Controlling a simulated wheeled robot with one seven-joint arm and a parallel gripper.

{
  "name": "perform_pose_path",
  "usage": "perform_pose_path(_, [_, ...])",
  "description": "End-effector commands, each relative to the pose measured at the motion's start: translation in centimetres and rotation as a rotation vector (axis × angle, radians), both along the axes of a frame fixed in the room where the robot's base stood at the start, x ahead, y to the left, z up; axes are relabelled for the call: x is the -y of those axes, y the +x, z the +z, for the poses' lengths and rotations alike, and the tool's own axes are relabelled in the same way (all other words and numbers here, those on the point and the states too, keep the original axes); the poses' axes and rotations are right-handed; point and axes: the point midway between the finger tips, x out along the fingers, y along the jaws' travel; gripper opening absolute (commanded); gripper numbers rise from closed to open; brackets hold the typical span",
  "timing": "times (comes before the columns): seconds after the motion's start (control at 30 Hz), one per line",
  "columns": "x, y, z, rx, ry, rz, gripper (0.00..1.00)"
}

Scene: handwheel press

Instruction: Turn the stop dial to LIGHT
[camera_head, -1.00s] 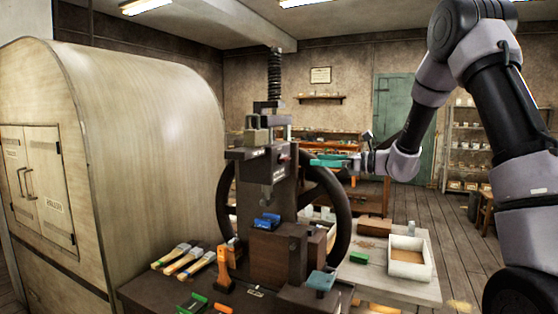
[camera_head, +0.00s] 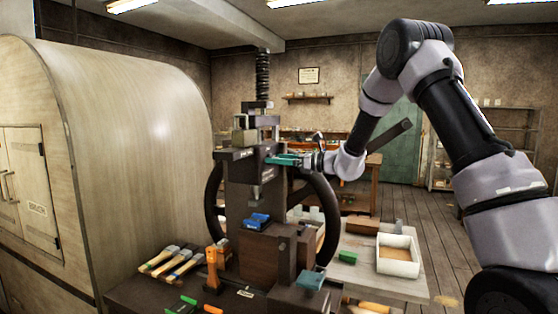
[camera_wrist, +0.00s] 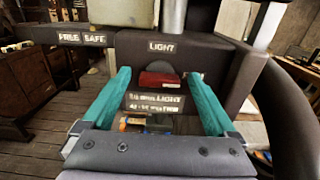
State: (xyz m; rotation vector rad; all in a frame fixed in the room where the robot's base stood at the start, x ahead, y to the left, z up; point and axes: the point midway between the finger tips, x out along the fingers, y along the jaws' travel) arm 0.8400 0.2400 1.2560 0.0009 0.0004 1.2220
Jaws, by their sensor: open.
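In the wrist view, a red bar (camera_wrist: 157,79) lies across a dark rounded disc on the front of the press head (camera_wrist: 215,60); this looks like the stop dial. The word LIGHT stands just above it, and a plate (camera_wrist: 155,103) with small, partly legible lettering, including LIGHT, is below. My gripper (camera_wrist: 158,75) is open, its teal fingers on either side of the red bar, with gaps visible. Whether the fingers reach to the dial's depth is unclear. In the head view my gripper (camera_head: 284,159) is at the right of the press head, and the dial is hidden.
The black handwheel (camera_head: 328,215) curves close to the right of the press. A dark bar lettered FREE SAFE (camera_wrist: 75,36) sticks out left in the wrist view. Brushes (camera_head: 172,262), a blue block (camera_head: 257,221) and a white box (camera_head: 398,257) are lower down.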

Motion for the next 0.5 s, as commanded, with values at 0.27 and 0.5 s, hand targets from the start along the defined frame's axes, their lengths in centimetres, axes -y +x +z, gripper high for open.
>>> perform_pose_path(0.27, [0.02, 0.0, 0.01, 0.0, 0.0, 0.0, 0.58])
perform_pose_path(0.5, [0.04, -0.01, 0.02, 0.002, -0.001, 0.0, 0.07])
